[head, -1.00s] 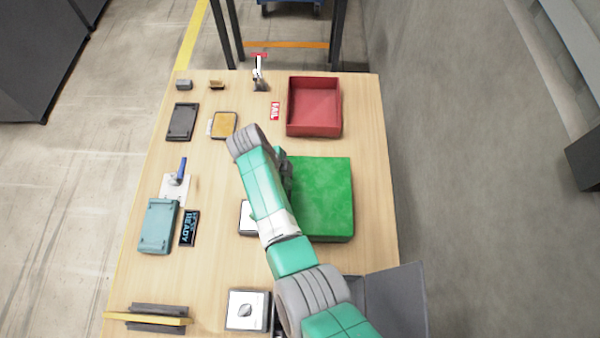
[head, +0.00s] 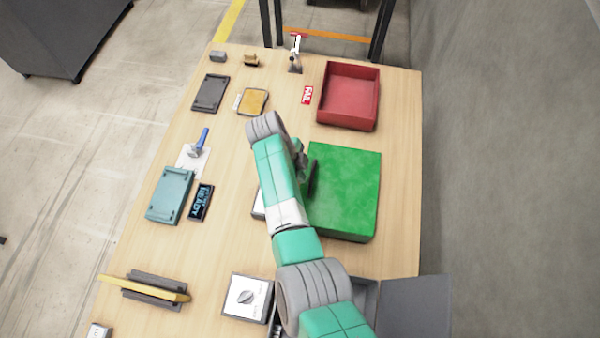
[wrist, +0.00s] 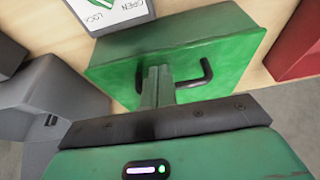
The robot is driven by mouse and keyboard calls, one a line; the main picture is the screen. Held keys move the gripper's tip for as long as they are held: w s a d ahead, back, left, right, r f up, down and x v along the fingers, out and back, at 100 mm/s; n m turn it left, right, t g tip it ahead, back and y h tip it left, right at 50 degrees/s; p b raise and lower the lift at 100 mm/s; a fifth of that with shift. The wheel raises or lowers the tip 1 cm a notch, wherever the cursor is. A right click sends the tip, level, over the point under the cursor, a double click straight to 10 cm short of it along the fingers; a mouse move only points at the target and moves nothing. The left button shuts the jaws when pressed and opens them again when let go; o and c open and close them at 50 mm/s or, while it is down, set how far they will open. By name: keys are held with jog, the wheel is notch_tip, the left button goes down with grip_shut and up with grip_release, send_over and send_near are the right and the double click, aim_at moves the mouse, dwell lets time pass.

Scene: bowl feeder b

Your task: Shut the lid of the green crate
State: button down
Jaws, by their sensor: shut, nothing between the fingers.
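The green crate (head: 345,195) stands right of the table's middle. Its green lid (wrist: 225,62) lies over it, hiding the inside; I cannot tell whether it is fully down. A black bar handle (wrist: 206,74) on a green face shows in the wrist view. My gripper (wrist: 158,74) is shut and empty, its fingers in front of the handle's middle; I cannot tell whether they touch it. In the head view my gripper (head: 310,178) is at the crate's left edge, partly hidden by my arm.
A red open crate (head: 348,98) stands behind the green one. A grey open box (head: 410,305) is at the near edge.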

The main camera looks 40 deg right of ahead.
notch_tip(320, 180, up, 5)
jog(key=p, duration=0.4)
jog(key=w+a+b, duration=0.6)
jog(key=w, duration=0.2)
jog(key=shift+w+a+f, duration=0.2)
jog(key=shift+a+f, duration=0.1)
jog(key=shift+a, duration=0.1)
